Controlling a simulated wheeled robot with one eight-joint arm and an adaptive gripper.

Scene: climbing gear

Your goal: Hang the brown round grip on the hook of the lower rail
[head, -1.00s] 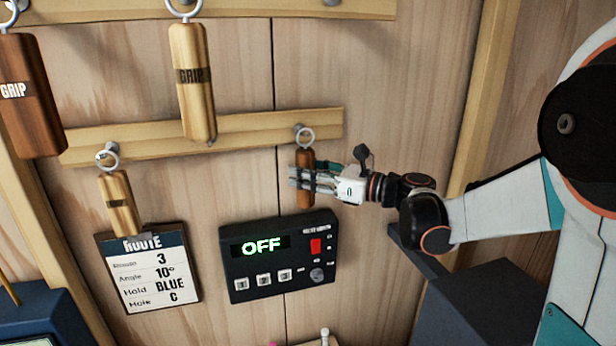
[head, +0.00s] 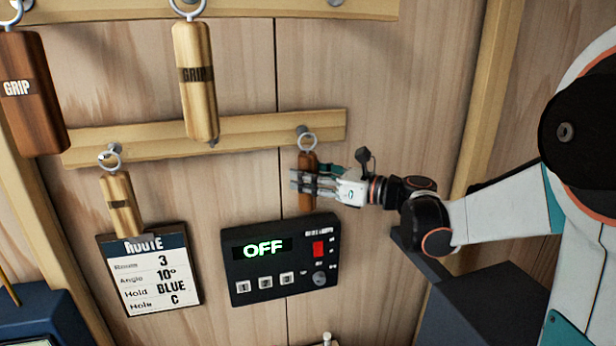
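The brown round grip (head: 307,203) is upright at the right end of the lower rail (head: 240,130), with a metal ring (head: 307,142) at its top. The ring overlaps the hook (head: 301,131) in the head view; I cannot tell whether the ring is over the hook or just in front of it. My gripper (head: 298,182) reaches in from the right, its fingers across the middle of the brown grip and seemingly shut on it. The fingers hide part of the grip.
A small light grip (head: 120,205) hangs at the lower rail's left end. A larger light grip (head: 195,85) and a large brown grip (head: 33,100) hang from above. A black control box (head: 282,262) reading OFF and a route card (head: 150,272) are on the wall below.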

